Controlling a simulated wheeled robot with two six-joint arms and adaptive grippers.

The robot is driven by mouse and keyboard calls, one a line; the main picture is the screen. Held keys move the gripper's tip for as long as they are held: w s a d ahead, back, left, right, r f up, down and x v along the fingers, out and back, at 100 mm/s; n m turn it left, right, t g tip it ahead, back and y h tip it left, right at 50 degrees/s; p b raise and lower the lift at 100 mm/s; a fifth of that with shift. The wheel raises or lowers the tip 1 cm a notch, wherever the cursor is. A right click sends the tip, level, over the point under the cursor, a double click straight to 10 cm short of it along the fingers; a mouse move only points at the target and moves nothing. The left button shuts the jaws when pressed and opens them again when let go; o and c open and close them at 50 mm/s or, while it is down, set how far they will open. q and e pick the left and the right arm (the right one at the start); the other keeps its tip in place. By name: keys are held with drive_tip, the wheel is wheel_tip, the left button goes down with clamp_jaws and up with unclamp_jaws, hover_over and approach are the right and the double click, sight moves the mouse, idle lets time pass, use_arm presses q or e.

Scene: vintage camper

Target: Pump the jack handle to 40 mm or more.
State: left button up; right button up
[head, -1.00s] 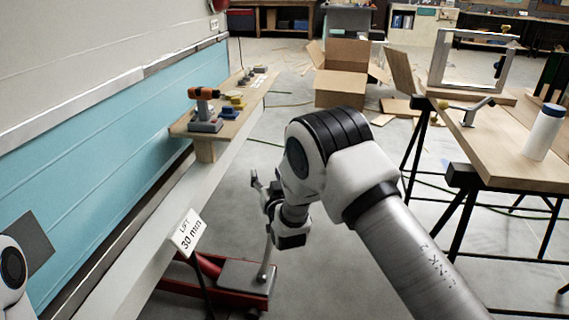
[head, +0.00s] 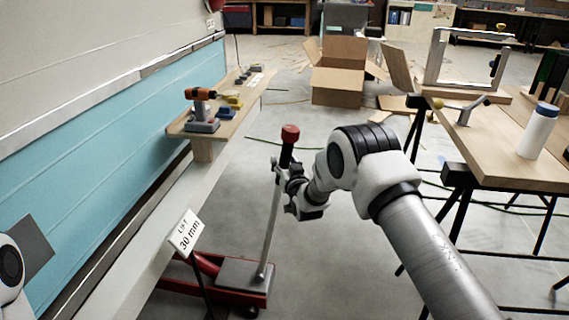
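The red jack (head: 207,268) with a grey top plate stands on the floor, partly under the camper's lower edge. Its grey handle (head: 269,235) rises from the plate, nearly upright, to a black grip with a red end (head: 290,133). My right gripper (head: 281,180) is at the handle just below the black grip and appears closed around it; the fingertips are partly hidden. A white sign (head: 186,233) on the jack's near side reads "LIFT 30 mm". Only a part of my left arm shows at the lower left; its gripper is out of view.
A wooden shelf (head: 222,128) on the teal camper wall (head: 100,165) holds an orange drill (head: 201,104) and small items. A wooden workbench (head: 500,140) with a white bottle (head: 538,131) stands at right. A cardboard box (head: 338,75) lies behind; floor between is mostly clear.

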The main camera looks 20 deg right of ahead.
clamp_jaws()
drive_tip(key=s+d+f+m+b, duration=0.2)
drive_tip(key=s+d+f, duration=0.2)
drive_tip(key=d, duration=0.4)
drive_tip(key=s+d+f+m+t+h+b, duration=0.1)
drive_tip(key=s+d+f+m+b, duration=0.1)
drive_tip(key=d, duration=0.5)
drive_tip(key=s+d+f+m+t+b, duration=0.1)
drive_tip(key=s+d+f+m+b, duration=0.1)
drive_tip(key=s+d+f+b, duration=0.2)
drive_tip(key=s+d+f, duration=0.3)
drive_tip(key=s+d, duration=0.1)
drive_tip(key=shift+s+d, duration=0.25)
drive_tip(key=shift+d, duration=0.05)
drive_tip(key=shift+o, duration=1.2)
unclamp_jaws()
drive_tip(key=shift+d+f, duration=0.1)
drive_tip(key=shift+o, duration=0.6)
drive_tip(key=shift+s+d+f, duration=0.15)
drive_tip(key=shift+d, duration=0.05)
drive_tip(key=shift+a, duration=0.1)
